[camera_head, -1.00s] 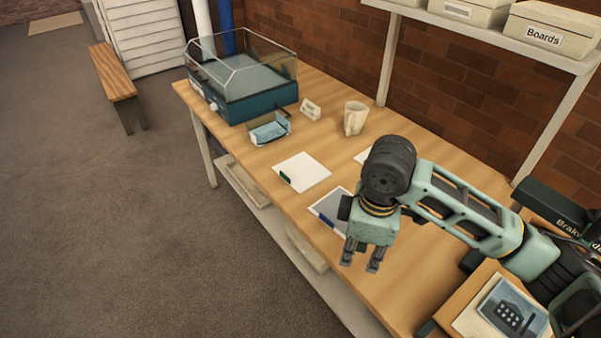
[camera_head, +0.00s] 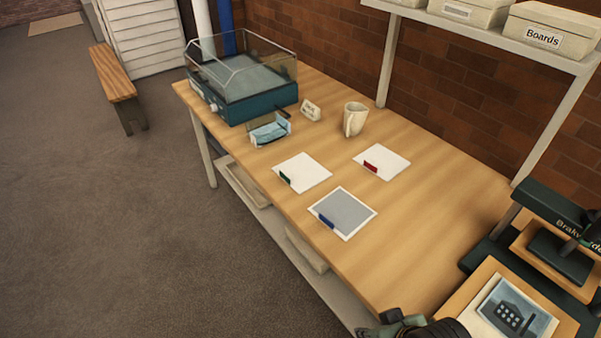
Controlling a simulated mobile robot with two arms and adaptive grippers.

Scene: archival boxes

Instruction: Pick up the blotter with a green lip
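The blotter with a green lip (camera_head: 306,171) is a white square sheet lying flat on the wooden table (camera_head: 420,240), its small green tab at the left corner. A white blotter with a red lip (camera_head: 388,162) lies to its right. A grey, white-edged sheet with a blue lip (camera_head: 345,211) lies nearer the front edge. Nothing covers these three. Part of my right gripper and wrist (camera_head: 402,325) shows at the bottom edge, well away from the sheets; its fingers cannot be made out. My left gripper is out of view.
A clear-lidded teal case (camera_head: 262,107), a small tray with blue contents (camera_head: 270,132), a small white sign (camera_head: 310,110) and a cream mug (camera_head: 354,119) stand behind. A dark press (camera_head: 560,250) and a board with a picture (camera_head: 512,308) occupy the right.

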